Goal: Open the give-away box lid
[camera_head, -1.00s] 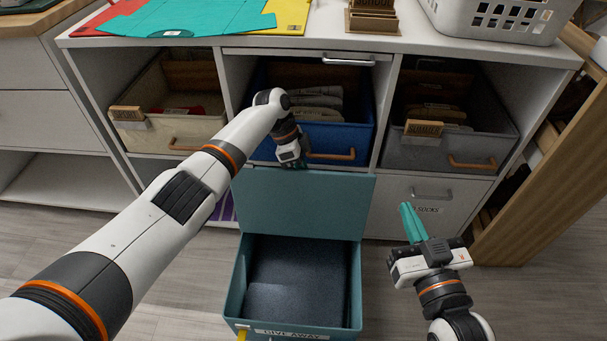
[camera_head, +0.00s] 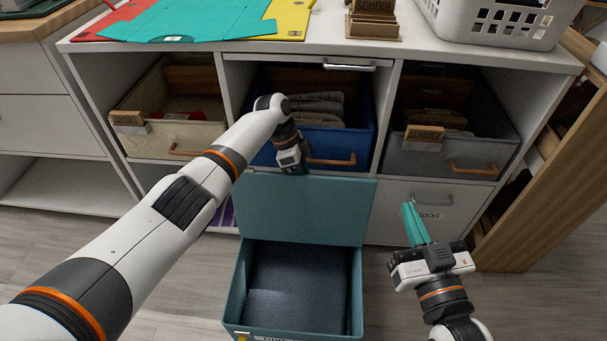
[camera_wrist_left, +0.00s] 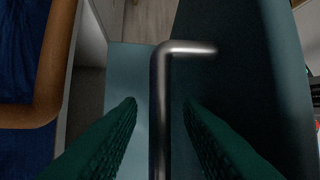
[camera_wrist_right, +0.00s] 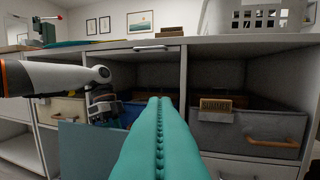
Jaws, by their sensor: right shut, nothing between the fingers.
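The teal give-away box (camera_head: 355,285) sits on the floor with its front label cut off at the bottom edge. Its lid (camera_head: 305,210) stands raised at the back, and the dark interior shows. My left gripper (camera_head: 299,172) is at the lid's top edge, in front of the blue bin. In the left wrist view its green fingers (camera_wrist_left: 158,105) are apart, with a metal bar handle (camera_wrist_left: 162,90) in the gap between them. Whether they touch it I cannot tell. My right gripper (camera_head: 412,222) is shut and empty, right of the lid; its teal fingers (camera_wrist_right: 160,130) meet in the right wrist view.
A white cubby shelf holds a beige bin (camera_head: 170,140), a blue bin (camera_head: 330,145) and a grey bin (camera_head: 450,155) behind the lid. A drawer (camera_head: 400,215) is right of the lid. A wooden frame (camera_head: 540,170) stands at the right. Floor is free left of the box.

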